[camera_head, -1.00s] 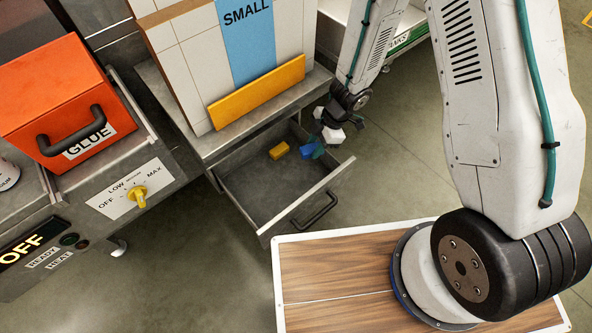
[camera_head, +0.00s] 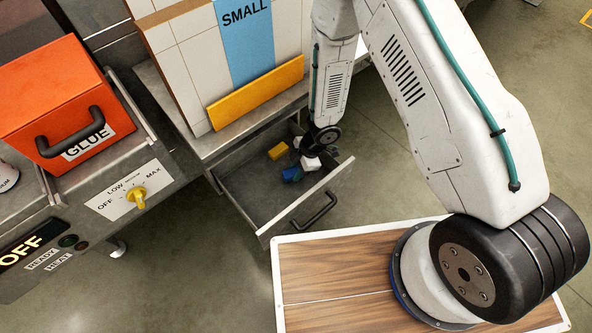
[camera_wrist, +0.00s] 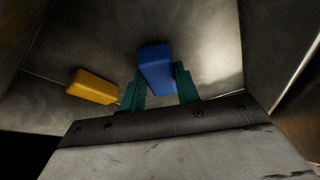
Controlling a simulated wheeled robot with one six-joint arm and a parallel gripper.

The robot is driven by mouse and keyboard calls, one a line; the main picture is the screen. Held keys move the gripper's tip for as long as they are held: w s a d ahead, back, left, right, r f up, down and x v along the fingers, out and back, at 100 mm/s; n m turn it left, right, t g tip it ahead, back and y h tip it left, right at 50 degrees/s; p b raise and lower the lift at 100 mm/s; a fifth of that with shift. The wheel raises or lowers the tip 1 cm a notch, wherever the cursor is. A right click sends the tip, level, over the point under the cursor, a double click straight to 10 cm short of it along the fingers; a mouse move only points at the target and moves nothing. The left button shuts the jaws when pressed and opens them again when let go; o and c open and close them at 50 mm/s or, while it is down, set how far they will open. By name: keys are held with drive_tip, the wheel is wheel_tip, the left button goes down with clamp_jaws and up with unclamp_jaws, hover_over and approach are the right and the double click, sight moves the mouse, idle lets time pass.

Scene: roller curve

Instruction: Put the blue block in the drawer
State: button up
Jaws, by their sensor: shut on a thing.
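The blue block (camera_head: 291,174) is between the fingers of my gripper (camera_head: 298,168), inside the open drawer (camera_head: 246,196). In the wrist view the blue block (camera_wrist: 157,68) sits between the two teal fingertips (camera_wrist: 160,88), which are shut on it. I cannot tell whether the block touches the drawer floor. A yellow block (camera_head: 278,150) lies on the drawer floor beside it, and it also shows in the wrist view (camera_wrist: 92,87) to the left.
The drawer's front with its dark handle (camera_head: 314,210) faces the wooden-topped base. A cabinet top above the drawer holds a tiled panel marked SMALL (camera_head: 243,40) and a yellow bar (camera_head: 256,93). An orange GLUE box (camera_head: 50,100) stands at the left.

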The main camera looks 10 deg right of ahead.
drive_tip(key=shift+f, duration=0.4)
drive_tip(key=shift+f, duration=0.1)
drive_tip(key=o, duration=1)
drive_tip(key=shift+f, duration=0.1)
drive_tip(key=shift+o, duration=0.2)
drive_tip(key=s+v, duration=0.1)
drive_tip(key=v, duration=1.1)
drive_tip(key=shift+w+r, duration=0.2)
drive_tip(key=shift+w, duration=0.25)
